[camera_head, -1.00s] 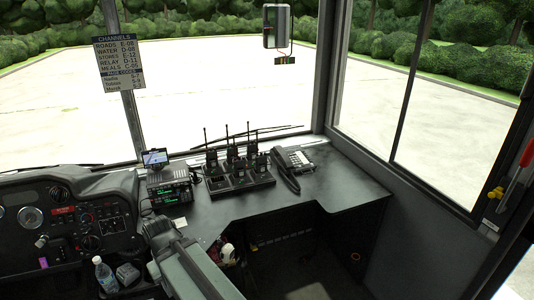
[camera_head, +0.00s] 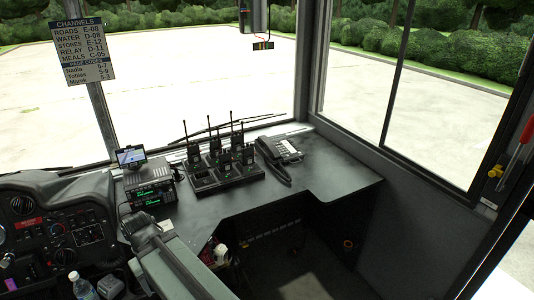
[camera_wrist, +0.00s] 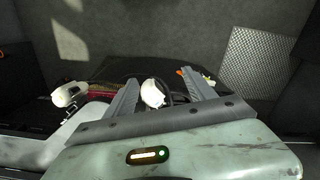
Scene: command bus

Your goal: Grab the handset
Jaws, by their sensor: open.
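The black handset (camera_head: 272,161) lies along the left side of a desk phone (camera_head: 286,147) on the dark counter, right of the radios. In the wrist view my gripper (camera_wrist: 158,77) is open, its two grey fingers apart. A white rounded object (camera_wrist: 152,94) shows between the fingers; I cannot tell if they touch it. The handset does not show in the wrist view. My arm is at the lower middle of the head view, in front of and below the counter, well short of the phone.
Several handheld radios stand in a charger (camera_head: 226,180) left of the phone. A radio unit (camera_head: 150,192) with a small screen is farther left. The dark counter (camera_head: 333,180) is bare right of the phone. A bottle (camera_head: 84,288) stands at lower left. Windows and posts bound the counter.

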